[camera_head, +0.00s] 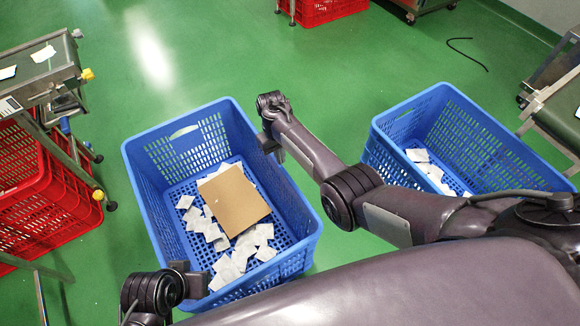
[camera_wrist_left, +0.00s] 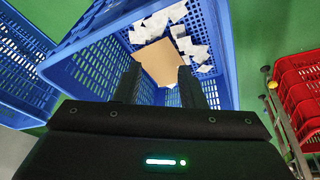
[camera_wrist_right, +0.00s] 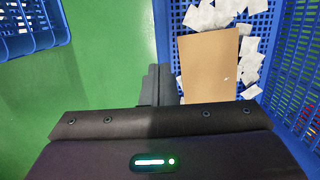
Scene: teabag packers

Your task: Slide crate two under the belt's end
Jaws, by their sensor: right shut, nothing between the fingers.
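Two blue mesh crates stand on the green floor; no label tells me which is crate two. The middle crate (camera_head: 143,168) holds a brown cardboard sheet (camera_head: 232,200) and several white teabags (camera_head: 212,230). The right crate (camera_head: 381,140) holds a few teabags too. My right gripper (camera_head: 277,153) is shut and empty at the middle crate's right wall; its fingers are together in the right wrist view (camera_wrist_right: 157,70). My left gripper (camera_head: 192,278) is at that crate's near-left corner. Its fingers stand apart in the left wrist view (camera_wrist_left: 159,68), and whether they touch the rim is unclear.
A conveyor end (camera_head: 45,62) on metal legs stands at left, above a red crate (camera_head: 45,205). Another belt end (camera_head: 560,110) is at the right edge. A red crate (camera_head: 322,10) sits at the top. A black cable (camera_head: 468,52) lies on the floor.

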